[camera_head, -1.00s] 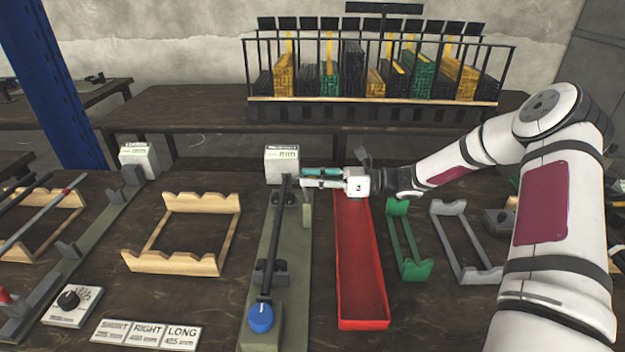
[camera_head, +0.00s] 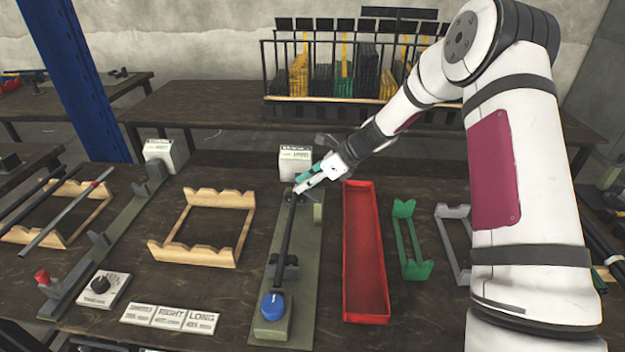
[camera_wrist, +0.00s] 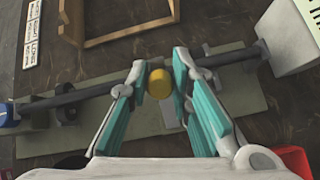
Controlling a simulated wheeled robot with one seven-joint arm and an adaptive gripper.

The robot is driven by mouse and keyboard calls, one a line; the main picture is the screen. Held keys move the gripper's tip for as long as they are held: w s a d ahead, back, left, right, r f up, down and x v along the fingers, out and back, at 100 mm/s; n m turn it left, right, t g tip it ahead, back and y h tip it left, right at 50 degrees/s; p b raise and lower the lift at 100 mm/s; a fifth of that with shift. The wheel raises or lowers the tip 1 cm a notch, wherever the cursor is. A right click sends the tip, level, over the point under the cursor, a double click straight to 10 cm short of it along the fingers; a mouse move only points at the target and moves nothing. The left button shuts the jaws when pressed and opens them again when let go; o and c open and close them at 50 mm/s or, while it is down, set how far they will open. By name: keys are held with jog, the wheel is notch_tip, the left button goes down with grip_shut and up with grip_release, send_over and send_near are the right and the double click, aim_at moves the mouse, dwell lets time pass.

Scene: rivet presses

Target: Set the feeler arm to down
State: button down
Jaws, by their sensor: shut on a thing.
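The olive green fixture (camera_head: 308,255) lies lengthwise on the table with a dark rod (camera_head: 287,235) along it. A blue knob (camera_head: 272,306) is at its near end and a small white display box (camera_head: 296,163) stands behind its far end. My gripper (camera_head: 300,189) is over the far part of the fixture, its teal fingers slanting down to the left. In the wrist view, a round yellow knob (camera_wrist: 159,84) sits between the fingertips, and my gripper is shut on it. The knob may belong to the feeler arm; the rest of that part is hidden.
A red tray (camera_head: 347,262) lies just right of the fixture, with a green rack (camera_head: 409,243) beyond it. A wooden cradle (camera_head: 190,253) is to the left. Label plates (camera_head: 169,317) lie in front. A caged rack (camera_head: 350,108) stands behind.

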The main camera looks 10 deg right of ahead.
jog(key=h, duration=0.1)
jog(key=a+f+g+h, duration=0.1)
jog(key=a+h, duration=0.1)
jog(key=h, duration=0.1)
jog(key=shift+w+f+g, duration=0.3)
jog(key=shift+w, duration=0.05)
jog(key=shift+w+a+f+g+h+b, duration=0.1)
jog(key=shift+f+g+h+b, duration=0.2)
jog(key=shift+h, duration=0.45)
jog(key=shift+a+f+g+h, duration=0.1)
jog(key=shift+f+h, duration=0.3)
jog(key=shift+h, duration=0.35)
jog(key=shift+f, duration=0.15)
jog(key=c, duration=1.5)
grip_release()
jog(key=r, duration=0.3)
jog(key=d+r, duration=0.1)
jog(key=r, duration=0.3)
jog(key=s+r, duration=0.1)
jog(key=r, duration=0.3)
jog(key=shift+d+r, duration=0.25)
jog(key=shift+s+r, duration=0.1)
jog(key=shift+r, duration=0.1)
